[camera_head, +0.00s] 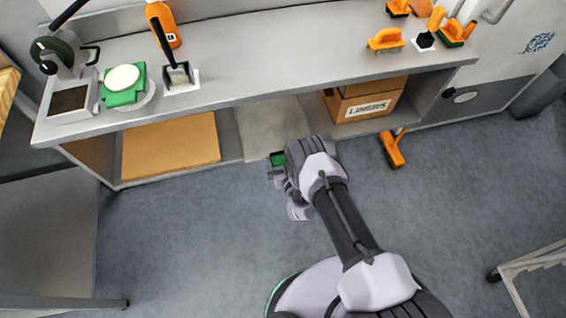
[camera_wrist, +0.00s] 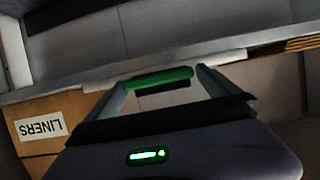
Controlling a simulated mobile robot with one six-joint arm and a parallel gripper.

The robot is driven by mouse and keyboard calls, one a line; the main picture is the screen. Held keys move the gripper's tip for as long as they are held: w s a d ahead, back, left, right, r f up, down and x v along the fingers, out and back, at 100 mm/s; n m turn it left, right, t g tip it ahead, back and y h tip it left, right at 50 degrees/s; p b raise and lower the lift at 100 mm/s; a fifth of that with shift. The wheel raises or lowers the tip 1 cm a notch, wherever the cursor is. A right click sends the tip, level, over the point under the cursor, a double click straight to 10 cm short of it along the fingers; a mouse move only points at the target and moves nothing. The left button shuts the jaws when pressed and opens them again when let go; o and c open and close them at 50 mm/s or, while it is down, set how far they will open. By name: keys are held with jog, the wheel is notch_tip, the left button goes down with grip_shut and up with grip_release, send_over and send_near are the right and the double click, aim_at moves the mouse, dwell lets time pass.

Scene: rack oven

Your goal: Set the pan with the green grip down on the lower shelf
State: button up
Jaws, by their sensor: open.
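The pan (camera_head: 268,128) is a flat pale grey sheet lying on the lower shelf (camera_head: 230,148), under the counter. Its green grip (camera_head: 277,158) sticks out at the shelf's front edge, partly hidden by my gripper (camera_head: 277,178). In the wrist view the green grip (camera_wrist: 158,78) lies between the two fingers of my gripper (camera_wrist: 160,88), which are spread wide with gaps showing. A pale strip of the pan's front edge (camera_wrist: 105,86) shows beside the fingers. My gripper is open and not closed on the grip.
A cardboard LINERS box (camera_head: 366,103) stands right of the pan on the shelf. A tan board (camera_head: 170,147) lies to the left. The counter (camera_head: 270,52) overhangs the shelf. An orange object (camera_head: 392,149) stands at the shelf's front. Floor in front is clear.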

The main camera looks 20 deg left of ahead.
jog(key=shift+w, duration=0.15)
jog(key=shift+c, duration=0.4)
jog(key=c, duration=1.8)
jog(key=o, duration=1.9)
jog(key=p+v, duration=1.4)
jog(key=v, duration=0.3)
jog(key=shift+s, duration=0.2)
